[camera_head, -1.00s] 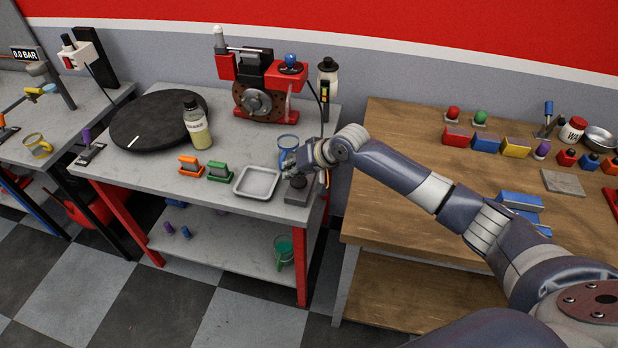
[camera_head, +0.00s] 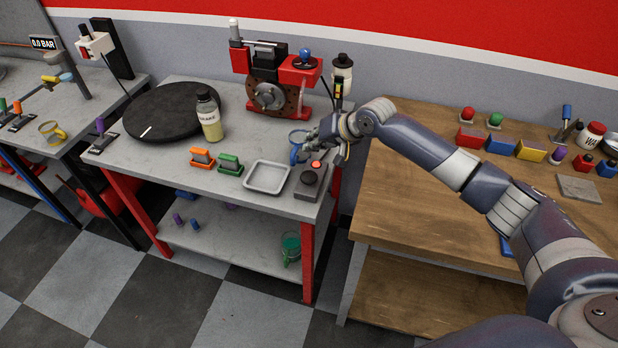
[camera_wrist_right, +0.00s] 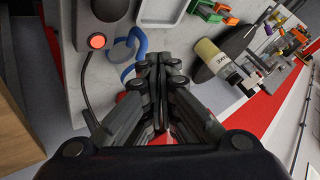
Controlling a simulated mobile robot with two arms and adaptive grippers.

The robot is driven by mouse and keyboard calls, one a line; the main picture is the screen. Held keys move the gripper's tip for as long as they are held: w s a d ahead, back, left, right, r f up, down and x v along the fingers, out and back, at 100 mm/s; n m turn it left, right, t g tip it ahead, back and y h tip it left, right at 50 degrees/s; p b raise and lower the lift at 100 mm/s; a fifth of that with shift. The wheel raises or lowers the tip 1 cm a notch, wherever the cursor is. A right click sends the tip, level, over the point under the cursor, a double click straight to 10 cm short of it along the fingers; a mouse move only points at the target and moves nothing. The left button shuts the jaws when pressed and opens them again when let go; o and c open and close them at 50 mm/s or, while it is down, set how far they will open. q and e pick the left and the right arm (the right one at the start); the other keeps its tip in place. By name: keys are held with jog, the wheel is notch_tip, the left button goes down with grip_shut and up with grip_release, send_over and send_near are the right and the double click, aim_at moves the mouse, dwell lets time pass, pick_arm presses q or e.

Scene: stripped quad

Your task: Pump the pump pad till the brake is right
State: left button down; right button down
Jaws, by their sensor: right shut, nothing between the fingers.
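The pump pad (camera_head: 309,184) is a dark grey box with a round black button and a lit red lamp, at the front right corner of the grey bench. It also shows at the top left of the wrist view (camera_wrist_right: 108,12). The brake (camera_head: 270,96) is a red fixture with a brown disc and grey hub at the back of the bench. My right gripper (camera_head: 322,137) is shut and empty, above the bench behind the pad and close to the blue mug (camera_head: 298,138). The wrist view shows its fingers together (camera_wrist_right: 158,62). My left gripper is not in view.
A grey tray (camera_head: 267,190) lies left of the pad. A bottle (camera_head: 209,120) stands by the black turntable (camera_head: 150,112). The wooden bench (camera_head: 400,200) is at right.

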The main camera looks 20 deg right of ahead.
jog(key=b, duration=0.6)
send_over(306, 171)
jog(key=s+d, duration=0.1)
jog(key=s, duration=0.1)
jog(key=f, duration=0.7)
jog(key=shift+w+d, duration=0.1)
jog(key=shift+w, duration=0.1)
jog(key=shift+f, duration=0.4)
jog(key=shift+f, duration=0.1)
jog(key=shift+f, duration=0.35)
jog(key=shift+f+b, duration=0.4)
jog(key=shift+f, duration=0.65)
dwell(0.7)
jog(key=shift+r, duration=0.15)
jog(key=shift+r+p, duration=1.35)
jog(key=shift+p, duration=0.1)
